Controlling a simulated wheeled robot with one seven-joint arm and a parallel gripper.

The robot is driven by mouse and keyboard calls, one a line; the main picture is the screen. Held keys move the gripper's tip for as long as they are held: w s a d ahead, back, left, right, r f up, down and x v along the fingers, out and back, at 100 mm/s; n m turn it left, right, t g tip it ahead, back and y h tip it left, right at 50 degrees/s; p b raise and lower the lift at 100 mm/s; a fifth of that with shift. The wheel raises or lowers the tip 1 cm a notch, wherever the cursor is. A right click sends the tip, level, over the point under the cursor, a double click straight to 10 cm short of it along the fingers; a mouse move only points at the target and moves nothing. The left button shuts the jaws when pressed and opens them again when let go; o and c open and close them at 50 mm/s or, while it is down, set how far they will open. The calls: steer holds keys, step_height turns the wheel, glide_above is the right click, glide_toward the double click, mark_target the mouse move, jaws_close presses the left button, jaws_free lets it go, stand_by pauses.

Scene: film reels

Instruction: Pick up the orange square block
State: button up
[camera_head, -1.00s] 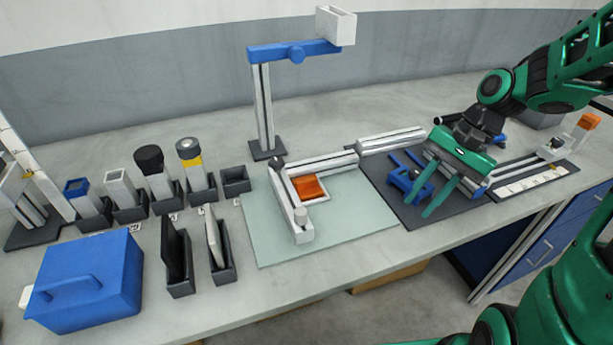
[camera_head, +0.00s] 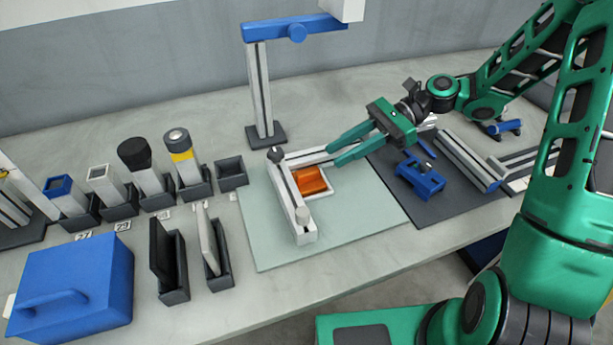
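The orange square block (camera_head: 311,180) lies in a white-edged recess on the pale green mat (camera_head: 350,228), inside the corner of a white and grey L-shaped frame (camera_head: 291,202). My gripper (camera_head: 332,155) is just right of and above the block, with its two green fingers pointing left. The fingers are apart with nothing visible between them. They do not appear to touch the block.
A blue-topped stand (camera_head: 262,95) rises behind the mat. Several holders with upright tools (camera_head: 180,165) stand at left, with a blue box (camera_head: 72,285) in front. A dark mat with a blue clamp (camera_head: 421,179) lies at right. The mat's front right is clear.

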mark_target(309, 169)
steer(key=shift+x, duration=3.65)
steer(key=shift+w, duration=0.1)
jaws_close()
